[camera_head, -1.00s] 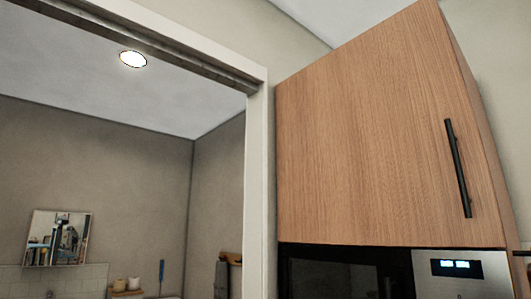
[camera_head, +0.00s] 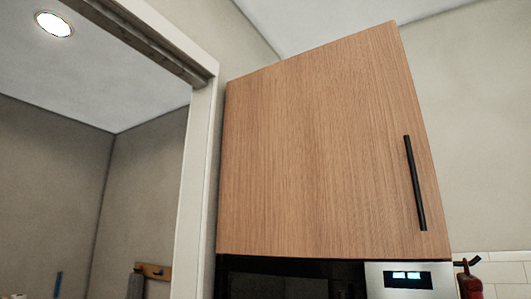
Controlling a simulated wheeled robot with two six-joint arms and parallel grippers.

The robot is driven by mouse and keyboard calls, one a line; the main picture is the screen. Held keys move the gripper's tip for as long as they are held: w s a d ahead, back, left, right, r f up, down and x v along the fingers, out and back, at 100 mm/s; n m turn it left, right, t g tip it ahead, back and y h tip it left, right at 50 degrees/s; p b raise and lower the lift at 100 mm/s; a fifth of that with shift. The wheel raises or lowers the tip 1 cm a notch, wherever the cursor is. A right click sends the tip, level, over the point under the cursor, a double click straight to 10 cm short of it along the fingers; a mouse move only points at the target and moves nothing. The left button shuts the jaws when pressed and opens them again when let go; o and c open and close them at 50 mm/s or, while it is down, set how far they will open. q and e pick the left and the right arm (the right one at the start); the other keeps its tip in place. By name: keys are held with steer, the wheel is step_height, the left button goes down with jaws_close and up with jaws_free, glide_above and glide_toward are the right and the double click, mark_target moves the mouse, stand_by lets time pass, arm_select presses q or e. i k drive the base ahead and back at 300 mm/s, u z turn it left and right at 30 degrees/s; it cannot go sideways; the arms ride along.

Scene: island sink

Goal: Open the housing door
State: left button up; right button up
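The housing door (camera_head: 310,150) is a wooden cabinet door above a built-in appliance. It looks closed, flush with its cabinet. A long black vertical bar handle (camera_head: 415,183) sits near its right edge, towards the lower half. Neither of my grippers shows in the head view, so nothing is seen touching the door or handle.
Below the door is a microwave-like appliance (camera_head: 290,281) with a dark front and a lit display (camera_head: 407,280). A white door frame (camera_head: 199,170) stands left of the cabinet. A red extinguisher-like object (camera_head: 470,284) is at lower right.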

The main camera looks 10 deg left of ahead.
mark_target(326, 154)
steer(key=u, duration=0.95)
steer(key=k, duration=0.85)
steer(key=z, duration=1.2)
steer(key=i, duration=0.5)
